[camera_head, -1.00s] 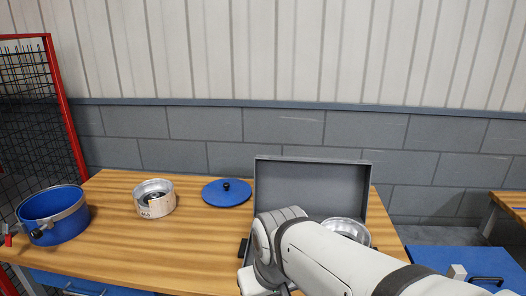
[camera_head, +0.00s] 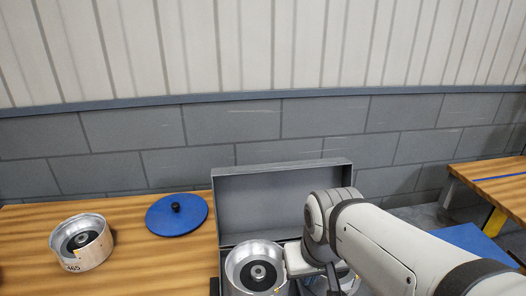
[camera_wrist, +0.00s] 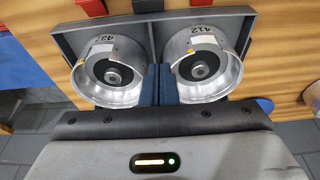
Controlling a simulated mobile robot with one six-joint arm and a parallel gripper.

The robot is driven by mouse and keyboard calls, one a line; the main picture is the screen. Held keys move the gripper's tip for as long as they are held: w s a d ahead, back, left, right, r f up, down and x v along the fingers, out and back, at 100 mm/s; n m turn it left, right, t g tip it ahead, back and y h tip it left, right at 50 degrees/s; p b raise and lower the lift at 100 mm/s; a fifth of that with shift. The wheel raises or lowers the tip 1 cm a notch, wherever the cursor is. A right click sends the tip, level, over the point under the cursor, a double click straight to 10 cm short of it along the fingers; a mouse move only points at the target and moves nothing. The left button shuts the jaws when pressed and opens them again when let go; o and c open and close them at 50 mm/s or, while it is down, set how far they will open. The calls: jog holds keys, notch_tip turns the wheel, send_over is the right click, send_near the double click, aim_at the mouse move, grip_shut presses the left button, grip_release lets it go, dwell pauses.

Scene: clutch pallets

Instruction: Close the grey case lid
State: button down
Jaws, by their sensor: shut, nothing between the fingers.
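The grey case (camera_wrist: 70,47) is open on the wooden table, and its grey lid (camera_head: 265,205) stands up at the back in the head view. Two silver clutch drums (camera_wrist: 118,82) (camera_wrist: 203,72) sit side by side in the case. The left drum also shows in the head view (camera_head: 241,281); my arm partly covers the right one. My gripper (camera_wrist: 158,72) is shut and empty, its dark blue fingers between the two drums in the wrist view. In the head view the fingertips are hidden. Whether they touch the case cannot be told.
A blue round lid with a black knob (camera_head: 177,215) lies left of the case. A silver drum (camera_head: 82,243) stands further left on the table (camera_head: 140,272). A grey block wall (camera_head: 130,130) is behind. Another wooden table (camera_head: 500,185) is at the right.

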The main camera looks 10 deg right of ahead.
jog(key=w+d+r+g+p, duration=0.15)
jog(key=w+r, duration=0.35)
jog(key=w, duration=0.7)
jog(key=w+d+r+p, duration=0.1)
jog(key=w+r+p, duration=0.25)
jog(key=w, duration=0.85)
jog(key=w+d+r+g+p, duration=0.15)
jog(key=w+r, duration=0.35)
jog(key=w, duration=0.7)
jog(key=w+f+g+p, duration=0.1)
jog(key=w+f+p, duration=0.25)
jog(key=w, duration=0.55)
jog(key=s+f+p, duration=0.1)
jog(key=s+f, duration=0.3)
jog(key=f, duration=0.5)
jog(key=shift+s, duration=0.3)
